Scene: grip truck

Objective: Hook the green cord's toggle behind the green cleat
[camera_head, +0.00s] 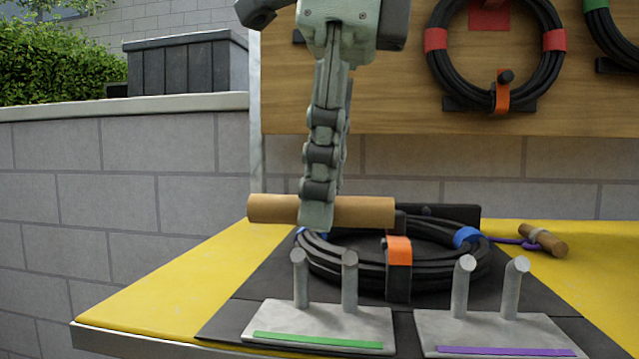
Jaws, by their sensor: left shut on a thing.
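My left gripper (317,213) comes down from the top and is shut on a wooden toggle (365,211). The toggle lies level, crosswise in the picture, and sticks out on both sides of the fingers. It appears above and behind the green cleat. No green cord shows on it, so its colour cannot be told here. The green cleat (315,322) is a pale plate with a green strip and two upright posts with slanted tops, at the front of the yellow and black surface. My right gripper is not in view.
A black cable coil (330,262) with blue bands and an orange strap lies behind the cleats. The purple cleat (490,331) stands to the right. A second toggle (544,241) on a purple cord lies at right. Coils hang on the wooden board (385,60) behind.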

